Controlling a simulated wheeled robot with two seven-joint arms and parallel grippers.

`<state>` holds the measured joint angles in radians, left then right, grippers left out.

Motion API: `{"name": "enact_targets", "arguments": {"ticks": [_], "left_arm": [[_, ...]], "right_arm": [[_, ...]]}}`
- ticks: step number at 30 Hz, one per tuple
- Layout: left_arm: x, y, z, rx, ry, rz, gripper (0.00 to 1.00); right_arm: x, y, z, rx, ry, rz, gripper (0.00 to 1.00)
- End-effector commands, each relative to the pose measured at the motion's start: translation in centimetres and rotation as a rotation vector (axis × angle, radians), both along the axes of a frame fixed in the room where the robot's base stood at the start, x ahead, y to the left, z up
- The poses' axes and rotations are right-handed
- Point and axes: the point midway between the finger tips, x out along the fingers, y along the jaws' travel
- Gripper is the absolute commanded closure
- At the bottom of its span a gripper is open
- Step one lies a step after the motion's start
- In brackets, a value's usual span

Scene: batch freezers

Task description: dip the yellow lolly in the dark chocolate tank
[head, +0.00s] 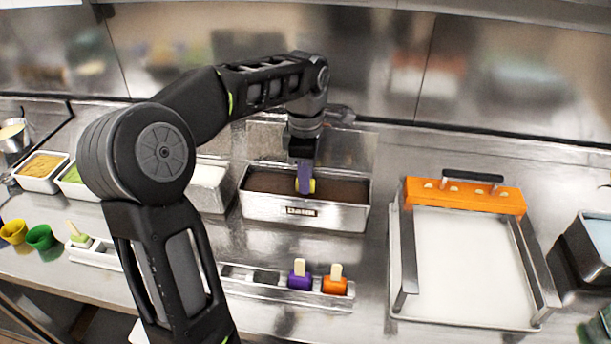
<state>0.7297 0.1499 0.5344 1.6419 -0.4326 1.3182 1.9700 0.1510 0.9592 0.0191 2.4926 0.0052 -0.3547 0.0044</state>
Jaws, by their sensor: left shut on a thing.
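The dark chocolate tank (305,211) is a steel box in the middle, filled with dark brown liquid and bearing a label on its front. My left gripper (305,182) points straight down over the tank. It is shut on the yellow lolly (312,186), of which only a small yellow part shows behind the purplish finger. The lolly is at or just above the chocolate surface; I cannot tell whether it touches. My right gripper is not in view.
At right is a white-surfaced tray (462,325) with an orange bar (463,199). Other filled tubs stand left.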

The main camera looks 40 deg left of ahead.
Motion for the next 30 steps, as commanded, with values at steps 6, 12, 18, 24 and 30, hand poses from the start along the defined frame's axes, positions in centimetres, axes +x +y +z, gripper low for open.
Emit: {"name": "enact_targets", "arguments": {"ticks": [6, 12, 18, 24, 30], "left_arm": [[0.0, 0.0, -1.4, 0.0, 0.001, -0.001, 1.0], [0.0, 0.0, -1.9, 0.0, 0.001, -0.001, 1.0], [0.0, 0.0, -1.8, 0.0, 0.001, 0.0, 1.0], [0.0, 0.0, -1.7, 0.0, 0.0, -0.001, 1.0], [0.0, 0.0, -1.8, 0.0, 0.0, 0.0, 1.0]], "right_arm": [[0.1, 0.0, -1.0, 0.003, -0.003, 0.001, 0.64], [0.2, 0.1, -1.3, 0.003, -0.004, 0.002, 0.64], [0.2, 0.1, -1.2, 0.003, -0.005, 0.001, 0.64], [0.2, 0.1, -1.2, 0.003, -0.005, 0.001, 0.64], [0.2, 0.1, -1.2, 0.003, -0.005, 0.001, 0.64]]}}
